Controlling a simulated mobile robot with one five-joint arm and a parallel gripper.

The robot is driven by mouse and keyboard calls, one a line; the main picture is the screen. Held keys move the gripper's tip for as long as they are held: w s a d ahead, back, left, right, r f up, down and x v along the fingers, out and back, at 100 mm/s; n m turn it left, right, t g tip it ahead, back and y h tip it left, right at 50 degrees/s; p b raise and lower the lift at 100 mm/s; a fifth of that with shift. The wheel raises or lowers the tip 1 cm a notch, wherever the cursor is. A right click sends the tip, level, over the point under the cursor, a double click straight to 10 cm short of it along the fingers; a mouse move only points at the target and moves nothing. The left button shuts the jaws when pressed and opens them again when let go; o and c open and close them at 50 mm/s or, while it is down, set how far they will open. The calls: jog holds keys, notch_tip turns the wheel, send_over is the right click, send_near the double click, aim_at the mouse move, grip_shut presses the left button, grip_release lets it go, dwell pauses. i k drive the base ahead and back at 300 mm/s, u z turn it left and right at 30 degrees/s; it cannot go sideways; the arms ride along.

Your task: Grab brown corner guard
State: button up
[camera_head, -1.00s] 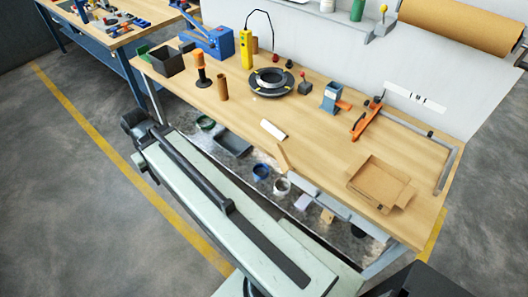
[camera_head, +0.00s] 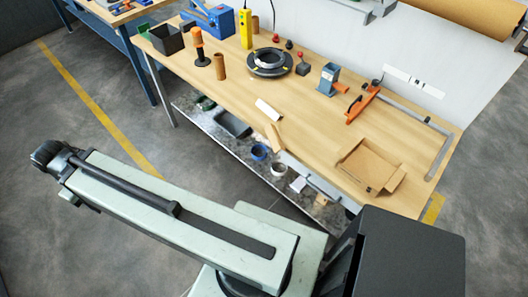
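A brown piece (camera_head: 274,135), which looks like the brown corner guard, is at the front edge of the workbench (camera_head: 310,133), near its middle. It looks like a narrow folded strip, tilted at the edge. A white strip (camera_head: 268,109) lies on the bench just behind it. My pale arm reaches across the lower left and ends in a dark joint, well left of the brown piece and apart from the bench. No gripper fingers can be made out.
An open cardboard box (camera_head: 370,166) lies at the bench's right end. A black coil (camera_head: 270,63), an orange-handled tool (camera_head: 199,47) and a brown tube (camera_head: 220,67) stand farther back. A lower shelf (camera_head: 228,146) holds tape rolls. The floor left of the bench is clear.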

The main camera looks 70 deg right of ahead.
aim_at(276, 143)
jog(key=u, duration=0.1)
jog(key=k, duration=2.6)
jog(key=u, duration=0.85)
jog(key=i, duration=1)
jog(key=u, duration=0.1)
